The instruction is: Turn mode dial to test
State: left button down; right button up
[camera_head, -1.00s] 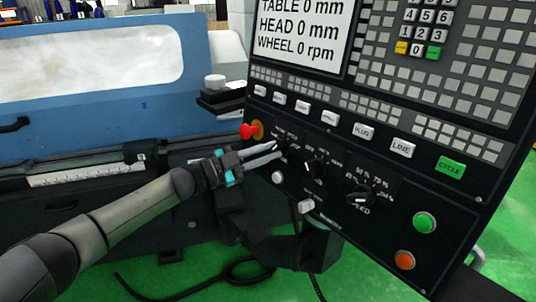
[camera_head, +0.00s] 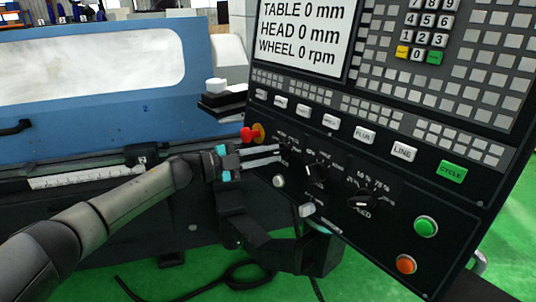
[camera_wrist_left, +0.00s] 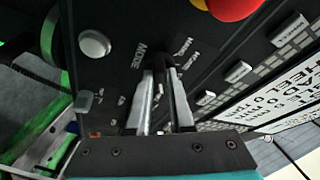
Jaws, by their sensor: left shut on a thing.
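The mode dial (camera_wrist_left: 162,62) is a small black knob on the dark control panel, with the word MODE beside it in the left wrist view. My left gripper (camera_head: 279,154) reaches it from the left, and its two pale fingers are shut on the dial. In the left wrist view the fingertips (camera_wrist_left: 162,78) lie on either side of the knob. In the head view the dial is mostly hidden by the fingertips, and I cannot read which mode it points to. My right gripper is not in view.
A red emergency knob (camera_head: 247,134) sits just up and left of the fingers. Two more black dials (camera_head: 317,173) and (camera_head: 360,202) stand to the right. A row of white keys, a green button (camera_head: 425,226) and an orange button (camera_head: 406,264) are on the same panel.

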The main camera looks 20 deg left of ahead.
pick_arm(q)
jog(key=c, duration=0.8)
grip_release()
jog(key=b+v, duration=0.1)
jog(key=v, duration=1.4)
jog(key=shift+a, duration=0.1)
